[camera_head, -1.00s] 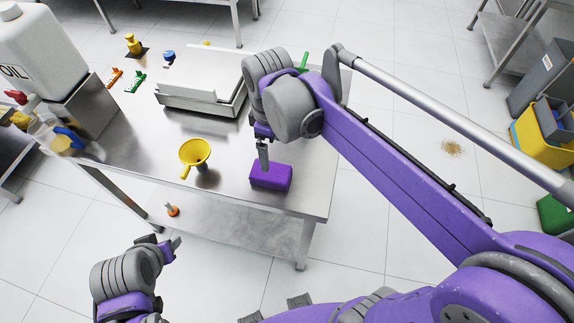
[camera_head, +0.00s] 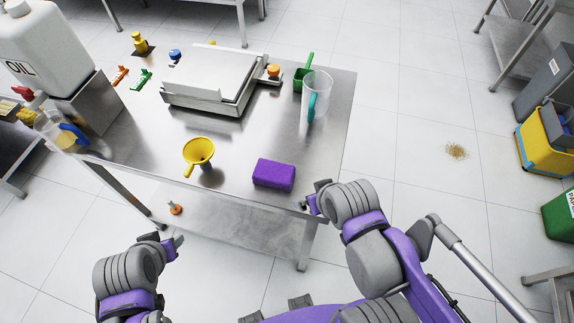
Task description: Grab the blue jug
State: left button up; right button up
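A clear jug with a blue handle (camera_head: 72,132) stands at the left end of the steel table (camera_head: 140,150), below the oil container, with yellowish content low in it. A second clear jug with a teal handle (camera_head: 318,90) stands at the table's right side. My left gripper (camera_head: 178,243) is in front of the table, low at the left, apart from both jugs. My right gripper (camera_head: 306,203) is near the table's front right corner, below the teal-handled jug and clear of it. Neither appears to hold anything; their finger gaps are too small to read.
A purple sponge (camera_head: 274,173) and a yellow funnel (camera_head: 198,152) are on the front of the table. A scale (camera_head: 212,75) sits behind them. A green scoop (camera_head: 303,77) is beside the teal-handled jug. A white oil container (camera_head: 40,50) stands on a metal block at left.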

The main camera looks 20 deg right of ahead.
aim_at(53, 124)
jog(key=k+j, duration=0.1)
jog(key=j+u, duration=0.1)
jog(key=j, duration=0.3)
jog(key=i+j+u, duration=0.15)
jog(key=j, duration=0.2)
jog(key=j+u, duration=0.1)
jog(key=j, duration=0.3)
jog(key=i+j+u, duration=0.25)
jog(key=i+j, duration=0.25)
jog(key=i, duration=0.1)
